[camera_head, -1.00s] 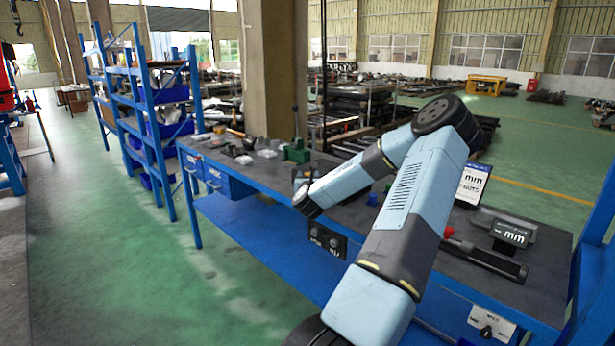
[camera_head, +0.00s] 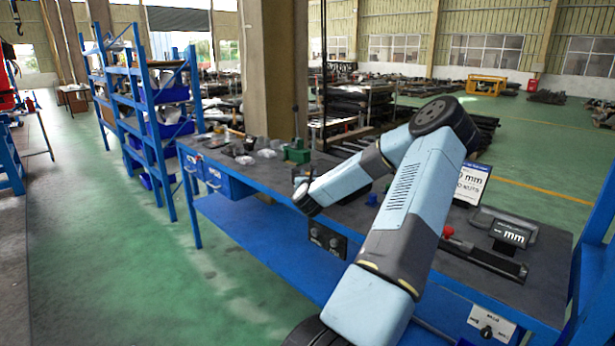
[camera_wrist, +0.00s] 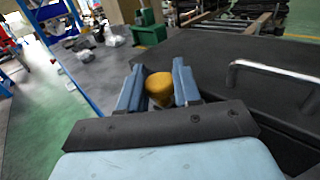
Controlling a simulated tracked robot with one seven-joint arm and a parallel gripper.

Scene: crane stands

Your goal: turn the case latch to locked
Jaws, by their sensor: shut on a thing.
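My gripper (camera_wrist: 158,88) shows in the wrist view with its two blue fingers on either side of a rounded yellow-orange knob (camera_wrist: 159,86). It is shut on this knob, which appears to be the case latch. A dark case (camera_wrist: 225,62) with a metal handle (camera_wrist: 275,72) fills the right side of the wrist view. The latch's lower part and any lock marking are hidden by the fingers and my wrist. In the head view my arm reaches over the workbench (camera_head: 350,212), and its own links hide the fingertips, the latch and most of the case.
A green block-like tool (camera_head: 296,151) and small clear packets (camera_head: 266,153) lie on the bench at the left. A caliper-like gauge (camera_head: 485,261), a small display (camera_head: 510,235), a printed sign (camera_head: 472,184) and a red knob (camera_head: 448,231) are at the right. A blue shelf (camera_head: 150,110) stands at the left.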

